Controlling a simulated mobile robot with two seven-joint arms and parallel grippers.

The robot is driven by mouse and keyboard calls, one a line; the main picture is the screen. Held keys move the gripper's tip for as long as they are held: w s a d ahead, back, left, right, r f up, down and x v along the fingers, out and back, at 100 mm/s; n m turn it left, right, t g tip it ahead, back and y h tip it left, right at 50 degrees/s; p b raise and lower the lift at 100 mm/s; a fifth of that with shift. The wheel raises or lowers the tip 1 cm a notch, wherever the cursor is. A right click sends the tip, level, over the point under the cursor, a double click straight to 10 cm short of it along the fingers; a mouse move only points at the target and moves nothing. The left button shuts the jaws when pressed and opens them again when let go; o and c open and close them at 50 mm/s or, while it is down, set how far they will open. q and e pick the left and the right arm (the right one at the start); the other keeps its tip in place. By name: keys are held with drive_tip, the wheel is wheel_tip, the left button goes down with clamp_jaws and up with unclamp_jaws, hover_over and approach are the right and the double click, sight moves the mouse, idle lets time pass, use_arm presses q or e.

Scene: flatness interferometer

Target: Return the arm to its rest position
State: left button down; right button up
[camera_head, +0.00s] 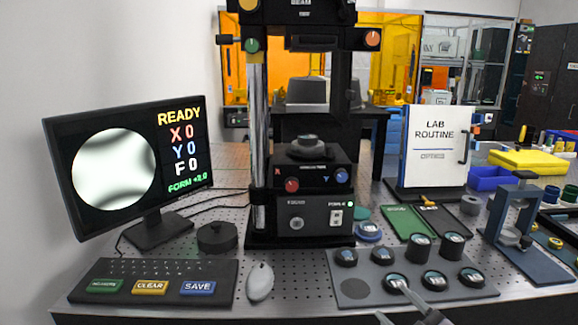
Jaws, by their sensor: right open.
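My right gripper (408,304) enters at the bottom edge, right of centre, with its fingertips apart and nothing seen between them. It is at the front edge of a grey tray (431,300) that holds several round dark pucks. One finger reaches close to the front puck (397,283); I cannot tell whether they touch. Most of the right arm is cut off by the frame. My left gripper is not in view.
The interferometer (300,215) stands at the centre, with a monitor (128,168) reading READY, a keyboard (150,281) and a mouse (260,282) to its left. Green and black mats (408,222), a lab routine board (433,150) and a blue-grey stand (520,225) are right.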

drive_tip(key=s+f+m+g+h, duration=0.3)
drive_tip(key=s+f+m+g, duration=0.3)
drive_tip(key=s+f, duration=1.6)
drive_tip(key=m, duration=0.3)
drive_tip(key=shift+f+m, duration=0.15)
drive_tip(key=shift+m, duration=0.15)
